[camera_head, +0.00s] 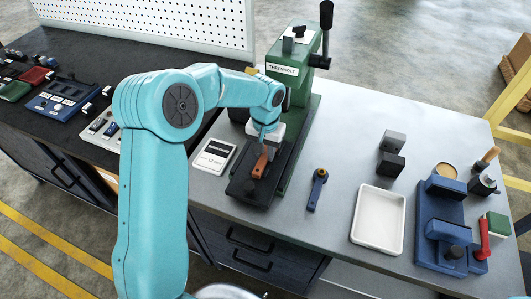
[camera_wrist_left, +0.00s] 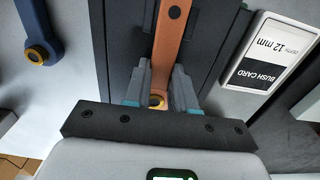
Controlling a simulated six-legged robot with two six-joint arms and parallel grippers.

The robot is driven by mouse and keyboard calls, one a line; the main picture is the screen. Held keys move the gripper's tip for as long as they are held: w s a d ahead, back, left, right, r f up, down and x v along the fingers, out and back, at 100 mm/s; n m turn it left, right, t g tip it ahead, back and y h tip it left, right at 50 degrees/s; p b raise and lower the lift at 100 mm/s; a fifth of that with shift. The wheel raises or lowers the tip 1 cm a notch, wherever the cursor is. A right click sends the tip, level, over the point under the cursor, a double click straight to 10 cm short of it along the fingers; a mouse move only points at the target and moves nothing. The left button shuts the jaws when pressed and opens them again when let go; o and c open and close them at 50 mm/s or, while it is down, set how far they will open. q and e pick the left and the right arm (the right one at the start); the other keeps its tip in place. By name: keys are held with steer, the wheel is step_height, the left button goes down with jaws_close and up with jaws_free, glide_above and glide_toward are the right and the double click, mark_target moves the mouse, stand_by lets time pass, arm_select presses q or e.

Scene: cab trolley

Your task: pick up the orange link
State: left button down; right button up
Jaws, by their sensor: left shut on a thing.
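The orange link (camera_head: 260,163) lies on the dark base of the green press (camera_head: 290,68). In the left wrist view the orange link (camera_wrist_left: 168,38) runs away from me, with a brass-coloured bushing at its near end between the fingers. My left gripper (camera_head: 266,147) reaches down over the press base, and its two fingers (camera_wrist_left: 160,92) are shut on the link's near end. I cannot tell whether the link is clear of the base. My right gripper is in neither view.
A blue link (camera_head: 317,190) lies right of the press. A bush card (camera_head: 214,156) lies left of it. A white tray (camera_head: 378,220), dark blocks (camera_head: 391,163) and a blue vise-like fixture (camera_head: 440,228) stand further right. The press's upright and lever (camera_head: 326,20) rise behind my gripper.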

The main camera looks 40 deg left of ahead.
mark_target(266, 153)
arm_select(q)
steer(key=shift+r, duration=0.15)
steer(key=shift+w+r, duration=0.1)
steer(key=shift+r, duration=0.15)
step_height(266, 153, up, 19)
steer(key=shift+r, duration=0.15)
